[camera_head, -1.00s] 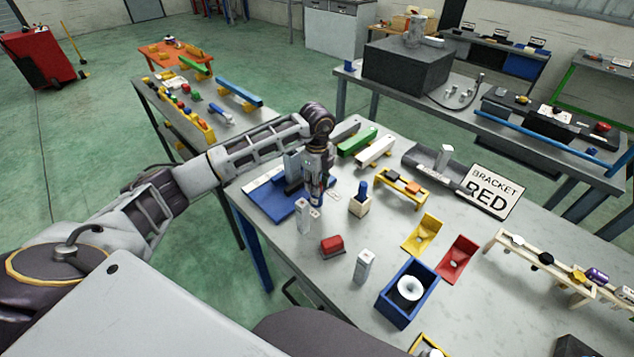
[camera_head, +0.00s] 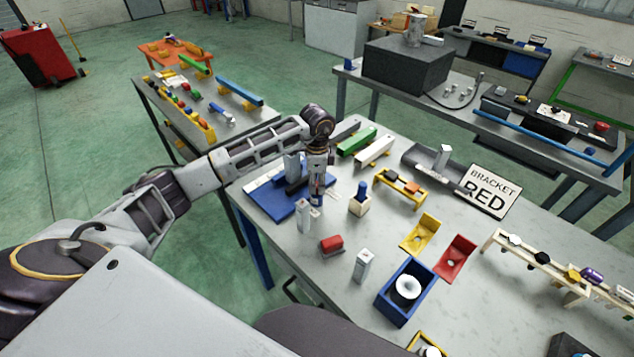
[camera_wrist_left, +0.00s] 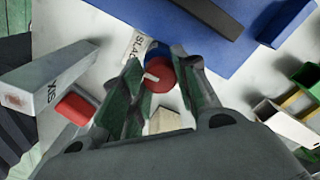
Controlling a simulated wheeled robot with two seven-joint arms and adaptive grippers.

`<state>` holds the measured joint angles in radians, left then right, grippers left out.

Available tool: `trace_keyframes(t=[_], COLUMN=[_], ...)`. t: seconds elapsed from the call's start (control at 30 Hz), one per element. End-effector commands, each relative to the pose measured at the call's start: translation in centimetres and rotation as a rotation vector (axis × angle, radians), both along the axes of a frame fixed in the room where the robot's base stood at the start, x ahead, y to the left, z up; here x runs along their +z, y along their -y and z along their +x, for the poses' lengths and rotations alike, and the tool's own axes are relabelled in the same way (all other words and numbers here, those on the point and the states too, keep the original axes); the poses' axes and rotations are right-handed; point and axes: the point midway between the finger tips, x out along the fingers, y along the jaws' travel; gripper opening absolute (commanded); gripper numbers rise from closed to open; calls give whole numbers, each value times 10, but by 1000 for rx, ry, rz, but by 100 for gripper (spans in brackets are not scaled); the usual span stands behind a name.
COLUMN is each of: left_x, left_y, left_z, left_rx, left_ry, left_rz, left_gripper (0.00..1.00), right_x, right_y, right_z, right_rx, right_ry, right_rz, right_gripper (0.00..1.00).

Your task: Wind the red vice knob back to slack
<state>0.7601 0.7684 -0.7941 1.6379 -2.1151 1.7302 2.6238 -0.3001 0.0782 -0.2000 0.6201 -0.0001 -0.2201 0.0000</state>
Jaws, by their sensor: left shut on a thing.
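The vice has a blue base (camera_head: 268,203) and grey jaw blocks (camera_head: 291,165) and stands at the left end of the near table. My left gripper (camera_head: 316,196) points down at its front edge. In the left wrist view the round red knob (camera_wrist_left: 160,74), with a pale pointer line on its face, sits between the two fingers. My left gripper (camera_wrist_left: 158,88) is shut on it. A white label (camera_wrist_left: 137,42) beside the knob shows letters like "SLA"; the rest is hidden. The head view hides the knob behind the fingers. My right gripper is out of view.
A white-grey post (camera_head: 302,216) stands close to the gripper, near a red block (camera_head: 331,246) and another post (camera_head: 363,265). A wooden block with a blue peg (camera_head: 360,200) is to the right. A blue box (camera_head: 388,309) stands nearer.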

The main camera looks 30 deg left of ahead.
Motion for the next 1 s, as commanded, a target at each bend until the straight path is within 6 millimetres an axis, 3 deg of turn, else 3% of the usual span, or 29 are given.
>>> trace_keyframes(t=[0.43, 0.47, 0.63, 1.0], left_x=[2, 2, 1, 1], left_y=[-1, -1, -1, 0], left_z=[1, 1, 1, 0], left_rx=[16, 16, 15, 13], left_ry=[4, 4, 3, 1], left_rz=[0, 0, 0, 0], left_gripper=[6, 31, 53, 53], right_x=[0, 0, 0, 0], right_y=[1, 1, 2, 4], right_z=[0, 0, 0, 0], right_rx=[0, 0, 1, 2], right_ry=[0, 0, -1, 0], right_rz=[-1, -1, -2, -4], right_gripper=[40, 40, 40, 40])
